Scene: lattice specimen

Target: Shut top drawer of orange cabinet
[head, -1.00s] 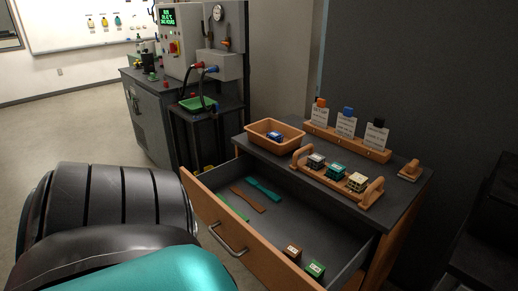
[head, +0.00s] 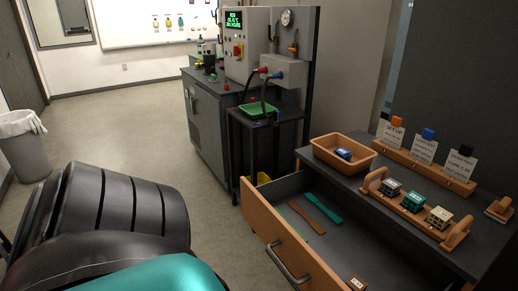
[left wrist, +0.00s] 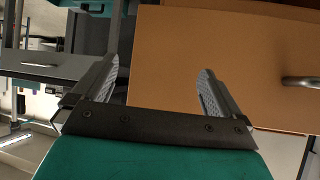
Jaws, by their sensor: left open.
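The orange cabinet stands at the lower right of the head view under a dark top (head: 340,178). Its top drawer is pulled well out, with an orange front (head: 262,222) and a metal bar handle (head: 287,265). In the left wrist view an orange panel (left wrist: 165,55), which looks like the drawer front, fills the upper right, with a bar handle (left wrist: 301,82) at the right edge. My left gripper (left wrist: 158,75) is open and empty before that panel; contact cannot be told. In the head view only my left arm shows, left of the drawer. My right gripper is out of view.
On the cabinet top are an orange bin (head: 325,150) and a handled tray (head: 400,207) with small blocks. Floor (head: 150,120) is clear behind my arm.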

